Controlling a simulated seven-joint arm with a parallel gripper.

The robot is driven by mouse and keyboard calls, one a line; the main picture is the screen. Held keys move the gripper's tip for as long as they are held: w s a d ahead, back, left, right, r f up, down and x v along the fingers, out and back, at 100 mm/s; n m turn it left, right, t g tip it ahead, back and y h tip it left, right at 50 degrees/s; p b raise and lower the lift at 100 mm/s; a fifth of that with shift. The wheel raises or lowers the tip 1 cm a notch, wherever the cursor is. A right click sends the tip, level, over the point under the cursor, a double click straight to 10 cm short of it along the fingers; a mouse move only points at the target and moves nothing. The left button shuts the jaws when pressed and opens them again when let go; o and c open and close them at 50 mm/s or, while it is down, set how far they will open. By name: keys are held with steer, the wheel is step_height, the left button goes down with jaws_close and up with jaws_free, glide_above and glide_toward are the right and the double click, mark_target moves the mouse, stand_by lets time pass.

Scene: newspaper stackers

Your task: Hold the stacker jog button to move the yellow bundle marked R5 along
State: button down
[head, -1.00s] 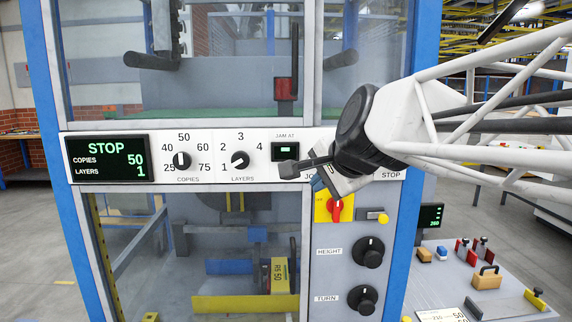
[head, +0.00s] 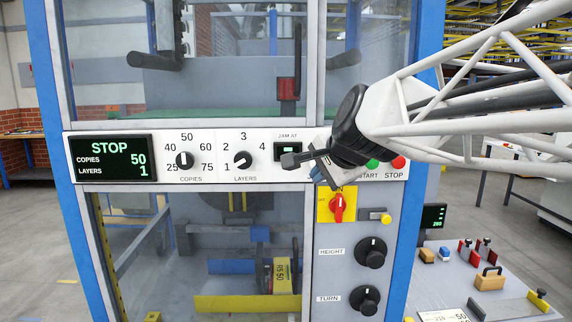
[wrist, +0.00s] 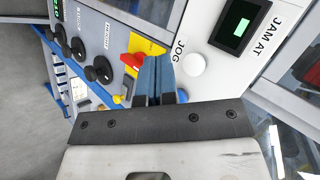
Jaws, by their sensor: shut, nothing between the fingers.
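The white JOG button (wrist: 195,64) shows in the wrist view on the white panel strip, right of my fingertips. In the head view my gripper hides it. My gripper (head: 317,172) is at the panel, with its blue fingers shut and empty; they also show in the wrist view (wrist: 152,75). The fingertips appear beside the button, not on it; I cannot tell their distance from the panel. The yellow bundle (head: 282,276) with its dark marking, which looks like R5 50, sits in the lower bay behind the window.
The display (head: 113,158) reads STOP, copies 50, layers 1. A green START button (head: 372,164) and red STOP button (head: 398,162) are right of my gripper. A red rotary switch (head: 338,207) on a yellow plate and the HEIGHT knob (head: 371,251) are below it.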

steer(key=shift+w, duration=2)
